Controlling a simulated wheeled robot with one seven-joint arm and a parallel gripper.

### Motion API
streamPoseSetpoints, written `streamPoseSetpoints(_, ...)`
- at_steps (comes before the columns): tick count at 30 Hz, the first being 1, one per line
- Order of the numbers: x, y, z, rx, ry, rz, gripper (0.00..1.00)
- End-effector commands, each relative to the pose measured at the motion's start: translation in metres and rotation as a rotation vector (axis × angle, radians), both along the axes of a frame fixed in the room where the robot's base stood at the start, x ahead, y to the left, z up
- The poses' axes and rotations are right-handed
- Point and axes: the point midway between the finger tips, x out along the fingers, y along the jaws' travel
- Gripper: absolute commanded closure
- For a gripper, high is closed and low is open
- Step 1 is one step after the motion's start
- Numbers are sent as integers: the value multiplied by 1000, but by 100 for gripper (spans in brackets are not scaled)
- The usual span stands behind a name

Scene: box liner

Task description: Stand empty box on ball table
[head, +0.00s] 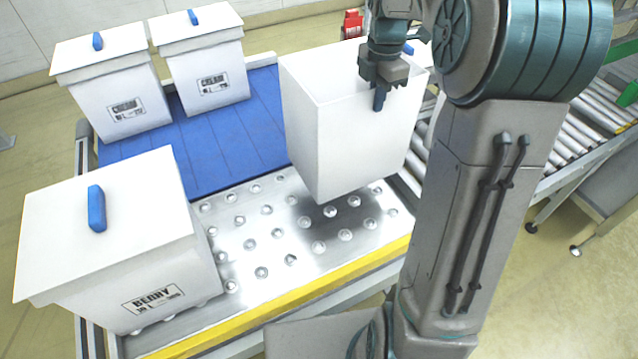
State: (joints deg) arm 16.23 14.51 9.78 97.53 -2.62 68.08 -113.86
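A plain white box (345,145) without a visible label hangs upright above the right part of the ball table (285,290). Its lower corner seems slightly above the metal balls, with a dark shadow below. My gripper (381,95) is at the top edge of the box's right-hand side and appears shut on it. A blue fingertip shows against the outer wall; the other finger is not clearly seen. Whether the box is empty cannot be made out.
A lidded BERRY box (120,260) stands on the table's left part. Two lidded CREAM boxes (125,105) (208,80) stand on the blue belt (190,135) behind. A yellow edge (270,305) runs along the front. Roller conveyors (570,140) lie right.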

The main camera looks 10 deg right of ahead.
Motion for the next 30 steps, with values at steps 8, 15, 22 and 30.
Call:
streamPoseSetpoints(8,-33,24,-22,0,1,3,100)
streamPoseSetpoints(15,-71,51,-50,-1,2,3,100)
streamPoseSetpoints(22,-91,65,-66,0,-1,0,100)
streamPoseSetpoints(30,-93,67,-98,1,3,-1,100)
